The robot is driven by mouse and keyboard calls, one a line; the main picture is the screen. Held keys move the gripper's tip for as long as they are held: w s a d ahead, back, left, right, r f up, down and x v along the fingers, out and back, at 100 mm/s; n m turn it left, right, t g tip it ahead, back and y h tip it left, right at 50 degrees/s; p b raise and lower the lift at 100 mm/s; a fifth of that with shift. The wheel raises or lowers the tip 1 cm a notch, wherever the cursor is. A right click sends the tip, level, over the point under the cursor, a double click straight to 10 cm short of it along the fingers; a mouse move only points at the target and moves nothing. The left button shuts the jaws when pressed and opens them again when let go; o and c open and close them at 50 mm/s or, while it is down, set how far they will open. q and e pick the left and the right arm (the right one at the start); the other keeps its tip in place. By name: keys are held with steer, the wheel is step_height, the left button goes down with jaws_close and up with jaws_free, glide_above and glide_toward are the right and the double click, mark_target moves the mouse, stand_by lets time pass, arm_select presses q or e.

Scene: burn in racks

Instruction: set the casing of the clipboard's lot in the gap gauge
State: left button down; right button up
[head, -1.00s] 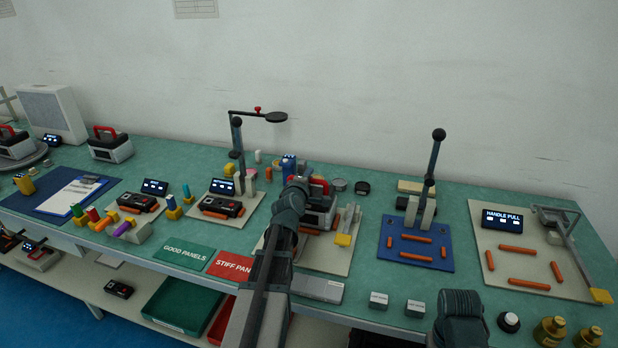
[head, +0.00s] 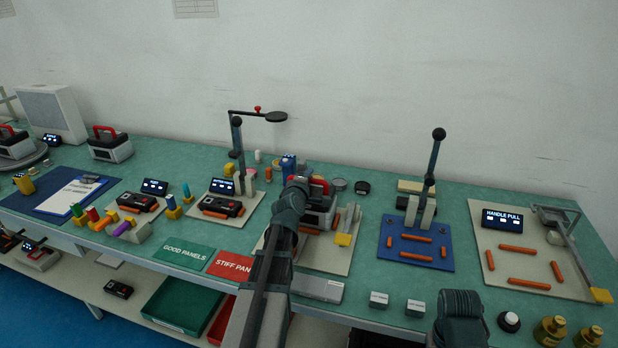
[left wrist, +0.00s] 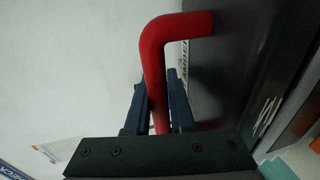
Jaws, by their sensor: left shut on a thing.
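My left gripper (head: 300,183) is shut on the red handle (head: 321,184) of a grey and black casing (head: 320,213). The left wrist view shows the red handle (left wrist: 157,75) between the two fingers. The casing is at a pale plate (head: 318,262) with orange rails and a yellow-tipped arm (head: 343,240). My arm hides part of the casing and plate, so I cannot tell if it rests fully on the plate. No readable sign names this plate as the gap gauge. The clipboard (head: 72,194) lies at the far left, its writing too small to read.
Two other red-handled casings stand at the left (head: 110,146) (head: 14,144). Right of the held casing are a blue plate (head: 418,262) with an upright lever and a plate marked HANDLE PULL (head: 572,278). A tall lever (head: 237,150) and lamp-like arm (head: 262,116) stand behind left.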

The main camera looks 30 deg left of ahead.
steer(key=shift+f, duration=0.1)
arm_select(q)
steer(key=c, duration=0.7)
jaws_free()
steer(key=shift+s, duration=0.1)
